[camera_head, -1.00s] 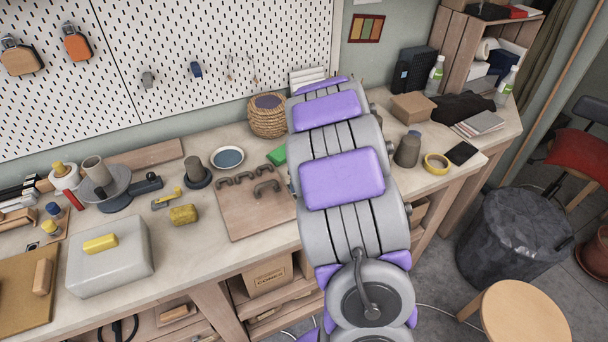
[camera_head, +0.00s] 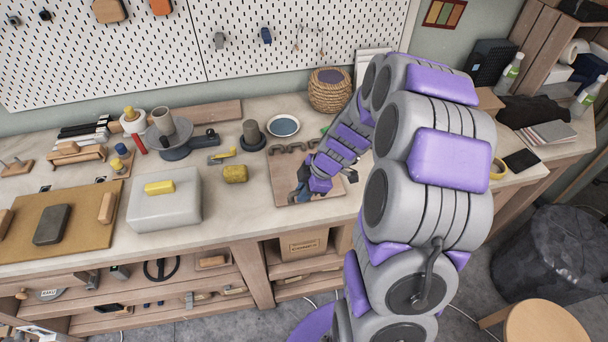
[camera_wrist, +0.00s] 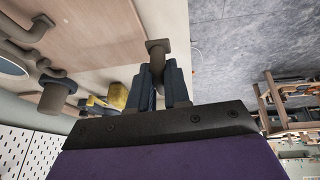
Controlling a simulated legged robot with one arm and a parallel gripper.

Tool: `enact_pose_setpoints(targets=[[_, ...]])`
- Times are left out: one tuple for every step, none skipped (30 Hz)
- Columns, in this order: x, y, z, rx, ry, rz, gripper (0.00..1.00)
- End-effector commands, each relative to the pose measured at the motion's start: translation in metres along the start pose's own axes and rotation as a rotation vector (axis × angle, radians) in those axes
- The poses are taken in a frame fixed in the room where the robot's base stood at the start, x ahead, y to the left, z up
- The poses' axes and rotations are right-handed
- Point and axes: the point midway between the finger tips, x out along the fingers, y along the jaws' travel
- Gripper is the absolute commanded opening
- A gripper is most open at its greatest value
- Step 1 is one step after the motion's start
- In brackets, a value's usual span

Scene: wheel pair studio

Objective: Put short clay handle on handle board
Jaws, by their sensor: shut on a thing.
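My gripper (camera_head: 300,191) is low over the front of the handle board (camera_head: 284,178) in the head view. In the wrist view its two dark fingers (camera_wrist: 164,87) are shut on a grey-brown clay handle (camera_wrist: 157,48), whose flanged end sticks out past the fingertips. The board also shows in the wrist view (camera_wrist: 100,30), with the held handle near its edge. Whether the handle touches the board or bench cannot be told. Other clay handles (camera_head: 276,149) lie along the back of the board, and some show at the left of the wrist view (camera_wrist: 28,30).
A yellow sponge (camera_head: 235,174), a grey block (camera_head: 165,205), a dark cylinder on a base (camera_head: 252,134) and a blue-white dish (camera_head: 284,126) stand left of and behind the board. A woven basket (camera_head: 330,91) is at the back. The bench front is clear.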

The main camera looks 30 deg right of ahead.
Motion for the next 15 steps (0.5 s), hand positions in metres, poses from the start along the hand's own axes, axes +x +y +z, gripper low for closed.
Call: enact_pose_setpoints(targets=[[0.001,0.000,-0.002,-0.027,0.003,-0.004,0.00],[0.002,0.002,-0.003,-0.037,0.004,-0.006,0.00],[0.003,0.005,-0.002,-0.046,0.003,-0.008,0.00],[0.005,0.009,-0.002,-0.050,0.002,-0.009,0.00],[0.006,0.014,-0.002,-0.052,0.000,-0.008,0.00],[0.008,0.022,-0.003,-0.053,0.000,-0.006,0.00],[0.009,0.028,-0.004,-0.054,0.001,-0.005,0.00],[0.011,0.034,-0.003,-0.052,0.001,-0.007,0.00],[0.013,0.041,-0.003,-0.052,0.000,-0.009,0.00],[0.014,0.048,-0.003,-0.051,0.000,-0.006,0.00],[0.015,0.054,-0.004,-0.052,0.001,-0.005,0.00],[0.017,0.061,-0.003,-0.049,-0.001,-0.006,0.00],[0.018,0.066,-0.004,-0.049,-0.001,-0.007,0.00],[0.019,0.072,-0.005,-0.050,0.000,-0.007,0.00],[0.021,0.080,-0.006,-0.051,0.001,-0.005,0.00]])
